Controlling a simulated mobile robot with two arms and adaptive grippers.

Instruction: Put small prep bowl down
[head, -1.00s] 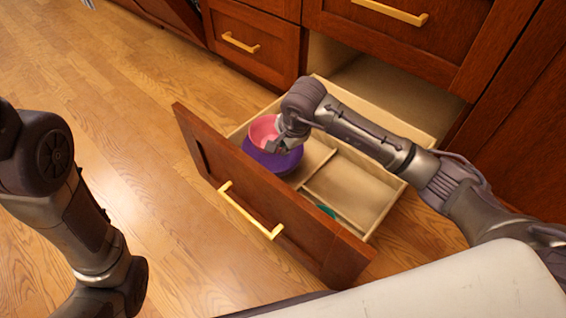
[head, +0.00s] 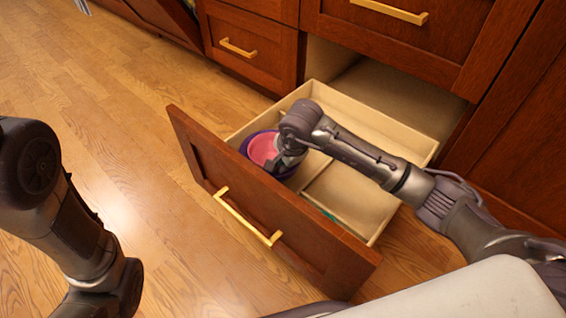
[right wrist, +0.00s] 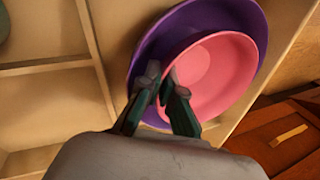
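The small pink bowl (head: 263,148) sits inside a larger purple bowl (head: 244,146) in the open drawer, behind its front panel. In the right wrist view the pink bowl (right wrist: 220,75) is nested off-centre in the purple bowl (right wrist: 150,48). My right gripper (head: 283,163) reaches down into the drawer. In the right wrist view its fingers (right wrist: 165,82) straddle the pink rim, one on each side, close together. The contact is small and partly hidden. Only links of my left arm show at the left; its gripper is out of view.
The drawer (head: 400,135) is pulled out, with wooden dividers and free compartments to the right of the bowls. A teal item (head: 329,215) lies near its front. The drawer front (head: 270,200) has a gold handle.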

